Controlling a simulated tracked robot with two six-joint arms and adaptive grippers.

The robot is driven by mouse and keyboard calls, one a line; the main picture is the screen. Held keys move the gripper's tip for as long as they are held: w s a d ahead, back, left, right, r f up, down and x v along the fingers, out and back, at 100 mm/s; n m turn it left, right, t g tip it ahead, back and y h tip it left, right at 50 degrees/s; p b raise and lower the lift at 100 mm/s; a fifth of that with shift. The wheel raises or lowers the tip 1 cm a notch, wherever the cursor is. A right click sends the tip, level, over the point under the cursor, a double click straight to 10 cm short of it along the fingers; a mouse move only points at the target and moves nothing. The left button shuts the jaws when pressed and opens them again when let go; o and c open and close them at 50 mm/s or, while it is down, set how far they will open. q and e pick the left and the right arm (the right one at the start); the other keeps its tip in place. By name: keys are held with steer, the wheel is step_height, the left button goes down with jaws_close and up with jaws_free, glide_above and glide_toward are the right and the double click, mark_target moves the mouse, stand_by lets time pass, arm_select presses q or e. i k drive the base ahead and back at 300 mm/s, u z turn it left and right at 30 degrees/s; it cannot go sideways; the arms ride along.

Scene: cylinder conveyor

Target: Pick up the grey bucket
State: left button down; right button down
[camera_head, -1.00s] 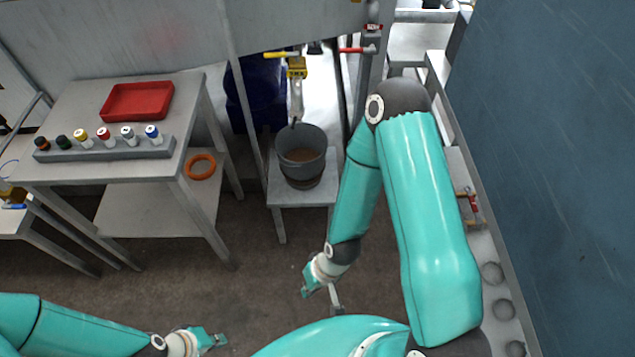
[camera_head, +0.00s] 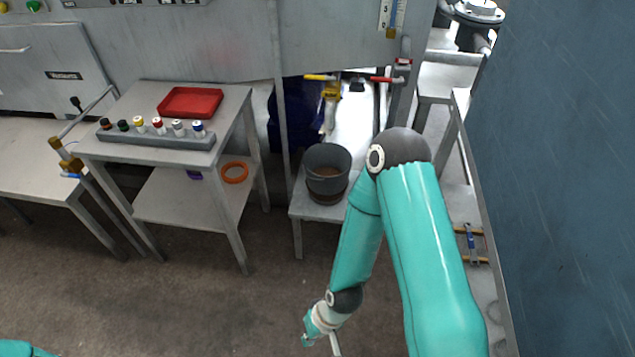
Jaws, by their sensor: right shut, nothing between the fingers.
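The grey bucket (camera_head: 327,171) stands upright on a small low table (camera_head: 305,203) in the middle of the view. My right arm passes just right of the bucket and covers part of the small table. My left gripper is out of view; only a bit of my left arm shows at the bottom left.
A table at left holds a red tray (camera_head: 190,102) and a grey rack (camera_head: 155,137) of capped bottles. An orange ring (camera_head: 234,172) lies on its lower shelf. A blue barrel (camera_head: 296,118) and a tap (camera_head: 331,92) are behind the bucket. A blue wall (camera_head: 560,180) bounds the right.

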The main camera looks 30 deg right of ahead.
mark_target(327, 165)
steer(key=u, duration=0.7)
steer(key=i, duration=0.9)
steer(key=u, duration=0.95)
steer(key=i, duration=0.25)
steer(key=z, duration=3.25)
steer(key=i, duration=1)
steer(key=z, duration=0.05)
steer(key=k, duration=1)
steer(key=u, duration=0.1)
